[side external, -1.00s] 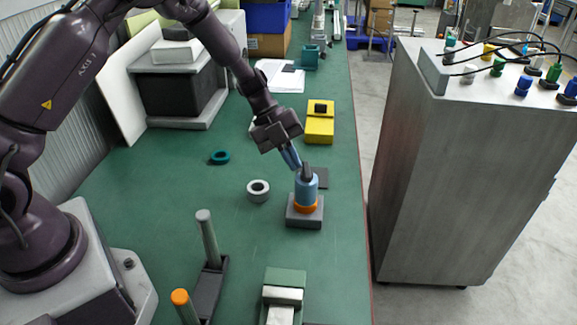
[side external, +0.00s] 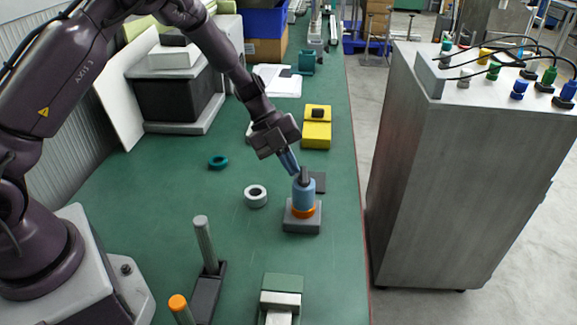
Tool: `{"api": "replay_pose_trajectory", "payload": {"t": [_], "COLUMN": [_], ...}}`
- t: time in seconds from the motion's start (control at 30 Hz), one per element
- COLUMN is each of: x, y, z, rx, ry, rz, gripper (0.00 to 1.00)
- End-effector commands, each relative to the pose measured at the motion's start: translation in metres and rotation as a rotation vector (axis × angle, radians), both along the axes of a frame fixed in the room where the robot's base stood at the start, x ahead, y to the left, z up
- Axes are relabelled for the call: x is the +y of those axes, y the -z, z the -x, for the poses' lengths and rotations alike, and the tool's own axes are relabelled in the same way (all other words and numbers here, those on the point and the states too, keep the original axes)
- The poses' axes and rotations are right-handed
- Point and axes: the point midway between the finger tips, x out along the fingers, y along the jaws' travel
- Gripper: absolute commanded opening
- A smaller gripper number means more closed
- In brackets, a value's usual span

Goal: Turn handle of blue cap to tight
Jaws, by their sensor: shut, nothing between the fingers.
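The blue cap (side external: 304,194) stands upright above an orange ring (side external: 303,212) on a grey square base (side external: 303,225). A dark handle (side external: 305,177) sticks up from the top of the cap. My gripper (side external: 294,173) comes down at a slant from the upper left. Its blue fingers are shut, with their tips at or just beside the left of the handle. I cannot tell whether they touch it.
A white ring (side external: 256,196) and a teal ring (side external: 218,162) lie left of the cap on the green table (side external: 150,200). A yellow box (side external: 316,133) is behind. Two posts, one grey (side external: 205,244) and one orange-topped (side external: 180,308), stand in front. A grey cabinet (side external: 465,180) is at right.

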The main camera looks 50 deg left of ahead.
Motion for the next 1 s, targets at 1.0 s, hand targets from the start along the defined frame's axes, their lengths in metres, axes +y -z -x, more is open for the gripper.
{"api": "replay_pose_trajectory", "payload": {"t": [1.0], "x": [0.066], "y": [-0.068], "z": [0.047], "rx": [-0.005], "ry": [-0.004], "rz": [-0.003], "gripper": [0.0]}}
